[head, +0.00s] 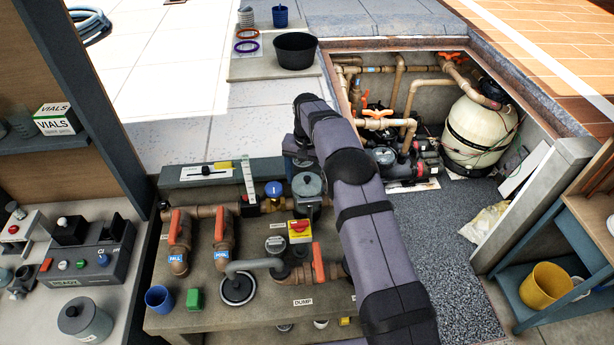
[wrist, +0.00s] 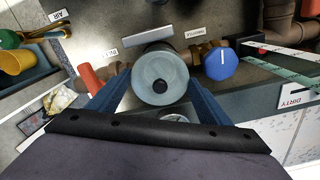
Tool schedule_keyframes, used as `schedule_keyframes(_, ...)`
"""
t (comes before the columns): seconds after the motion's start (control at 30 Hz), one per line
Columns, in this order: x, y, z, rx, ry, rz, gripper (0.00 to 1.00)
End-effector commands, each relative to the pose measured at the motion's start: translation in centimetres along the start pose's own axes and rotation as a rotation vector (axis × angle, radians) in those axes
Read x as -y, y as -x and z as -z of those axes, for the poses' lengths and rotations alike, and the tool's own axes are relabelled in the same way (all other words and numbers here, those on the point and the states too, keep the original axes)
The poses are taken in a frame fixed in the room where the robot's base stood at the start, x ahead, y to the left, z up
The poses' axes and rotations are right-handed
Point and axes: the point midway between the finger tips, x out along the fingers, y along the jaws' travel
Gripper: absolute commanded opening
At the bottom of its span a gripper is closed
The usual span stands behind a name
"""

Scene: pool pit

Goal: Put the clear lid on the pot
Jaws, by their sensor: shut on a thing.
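In the head view, the lid (head: 308,182) looks grey, and my gripper (head: 300,160) is partly hidden behind my arm. A grey pot-like body (head: 309,205) shows directly below the lid on the pipework. I cannot tell whether the lid touches it or hangs just above. The inside of the pot is hidden.
A blue knob (head: 273,189) stands close left of the lid. A blue cup (head: 159,298) and green block (head: 194,299) stand at the front left.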

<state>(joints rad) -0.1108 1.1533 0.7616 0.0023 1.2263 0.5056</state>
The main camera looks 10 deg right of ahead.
Motion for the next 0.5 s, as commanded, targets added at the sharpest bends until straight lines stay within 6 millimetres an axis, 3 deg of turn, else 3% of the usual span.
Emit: schedule_keyframes(0.5,0.00,-1.02,0.00,-0.001,0.000,0.000,0.49)
